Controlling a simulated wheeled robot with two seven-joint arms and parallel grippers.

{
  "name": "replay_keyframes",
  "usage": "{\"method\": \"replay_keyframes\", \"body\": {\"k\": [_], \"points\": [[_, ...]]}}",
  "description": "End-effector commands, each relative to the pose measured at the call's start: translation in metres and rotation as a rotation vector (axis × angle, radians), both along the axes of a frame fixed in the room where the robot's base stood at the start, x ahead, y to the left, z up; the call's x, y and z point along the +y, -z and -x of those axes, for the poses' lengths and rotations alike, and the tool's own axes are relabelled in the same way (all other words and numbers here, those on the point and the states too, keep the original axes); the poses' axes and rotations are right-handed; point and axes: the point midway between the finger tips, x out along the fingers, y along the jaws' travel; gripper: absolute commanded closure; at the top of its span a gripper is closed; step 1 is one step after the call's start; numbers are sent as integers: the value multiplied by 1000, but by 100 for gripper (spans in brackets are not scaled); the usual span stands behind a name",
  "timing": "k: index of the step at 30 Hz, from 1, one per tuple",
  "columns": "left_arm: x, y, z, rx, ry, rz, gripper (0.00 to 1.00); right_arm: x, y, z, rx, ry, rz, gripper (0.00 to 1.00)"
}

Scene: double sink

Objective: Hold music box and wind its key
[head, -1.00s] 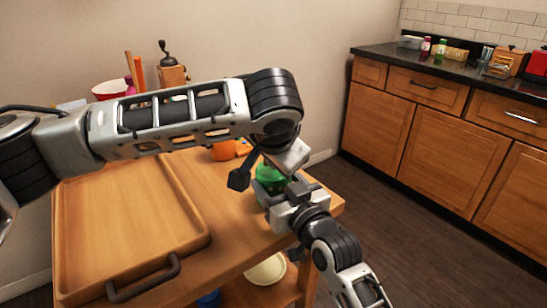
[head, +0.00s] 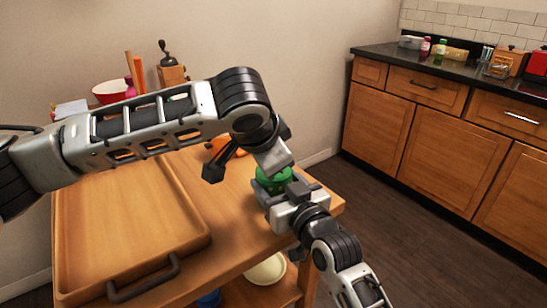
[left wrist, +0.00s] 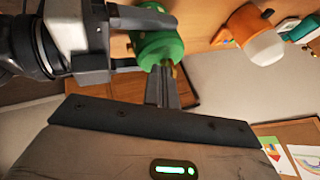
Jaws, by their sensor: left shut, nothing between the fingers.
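The music box is a green cylinder (head: 273,182) near the right end of the wooden table. It also shows in the left wrist view (left wrist: 157,40), with a small brass-coloured part, apparently its key, on the side facing my left gripper. My right gripper (head: 284,190) has its fingers on both sides of the cylinder and is shut on it. My left gripper (left wrist: 164,76) is shut and empty, with its fingertips right by the key; whether they touch it I cannot tell.
A large wooden tray (head: 130,225) fills the table's left part. An orange and white object (left wrist: 255,35) lies near the music box. A red and white bowl (head: 110,92) and a grinder (head: 170,70) stand at the back. A counter (head: 450,65) is at the right, beyond open floor.

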Motion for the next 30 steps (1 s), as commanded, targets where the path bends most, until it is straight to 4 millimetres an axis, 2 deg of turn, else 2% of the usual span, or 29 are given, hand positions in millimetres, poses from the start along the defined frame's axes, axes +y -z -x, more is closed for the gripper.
{"method": "replay_keyframes", "body": {"k": [11, 14, 21, 30], "points": [[7, 1, -2, 3, 45, -1, 100, 0, 1, 0, 2, 1, 1, 60], [9, 1, -3, 6, 115, 0, 100, 0, 1, 0, 2, 1, 1, 60], [15, 1, -6, 3, 396, 1, 100, 0, 1, 0, 2, 1, 1, 60], [20, 0, -11, 3, 486, 0, 100, 0, 1, 0, 2, 0, 1, 60]]}}
